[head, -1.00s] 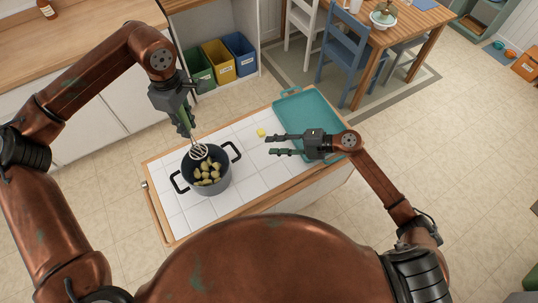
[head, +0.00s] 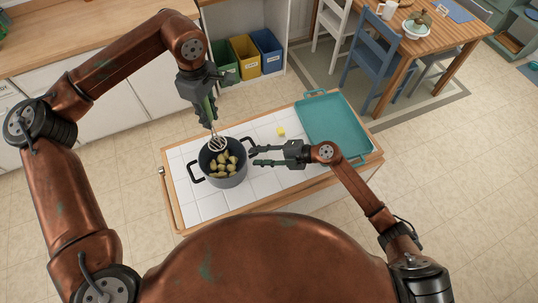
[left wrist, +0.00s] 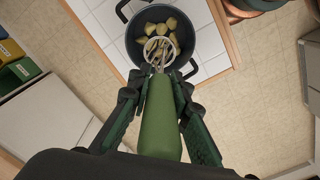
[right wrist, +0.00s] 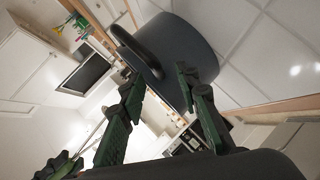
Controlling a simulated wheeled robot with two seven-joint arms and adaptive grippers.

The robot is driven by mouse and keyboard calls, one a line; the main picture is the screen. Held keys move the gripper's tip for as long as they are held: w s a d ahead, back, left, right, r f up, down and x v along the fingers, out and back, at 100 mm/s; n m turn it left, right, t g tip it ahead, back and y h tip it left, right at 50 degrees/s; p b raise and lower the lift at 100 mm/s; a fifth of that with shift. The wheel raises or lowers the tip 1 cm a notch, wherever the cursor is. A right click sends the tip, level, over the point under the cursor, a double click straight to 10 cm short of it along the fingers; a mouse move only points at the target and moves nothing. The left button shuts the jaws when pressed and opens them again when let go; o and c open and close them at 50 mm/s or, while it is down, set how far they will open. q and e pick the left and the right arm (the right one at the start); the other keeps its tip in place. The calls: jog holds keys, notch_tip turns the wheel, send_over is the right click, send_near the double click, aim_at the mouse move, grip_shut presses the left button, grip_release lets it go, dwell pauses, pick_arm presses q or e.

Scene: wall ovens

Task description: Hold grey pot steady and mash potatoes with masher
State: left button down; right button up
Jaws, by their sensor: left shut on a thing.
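The grey pot (head: 229,181) stands upright on the white-tiled island, with potato pieces (head: 223,167) inside and dark handles at its left and right. My left gripper (head: 210,118) is shut on the green handle of the masher (left wrist: 160,125). The masher's wire head (head: 217,143) is at the pot's far rim, over the opening; I cannot tell whether it touches the potatoes. My right gripper (head: 252,156) is open beside the pot's right handle (head: 249,146). In the right wrist view, its spread fingers are close to the pot (right wrist: 195,45) and handle (right wrist: 135,52); contact is unclear.
A teal tray (head: 335,122) lies on the island's right part. A small yellow item (head: 281,132) lies on the tiles between pot and tray. Green, yellow (head: 244,57) and blue bins stand behind.

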jog(key=shift+w+a+f, duration=0.15)
jog(key=shift+a+f, duration=0.05)
jog(key=shift+a, duration=0.25)
jog(key=shift+c, duration=0.7)
grip_shut()
dwell(0.6)
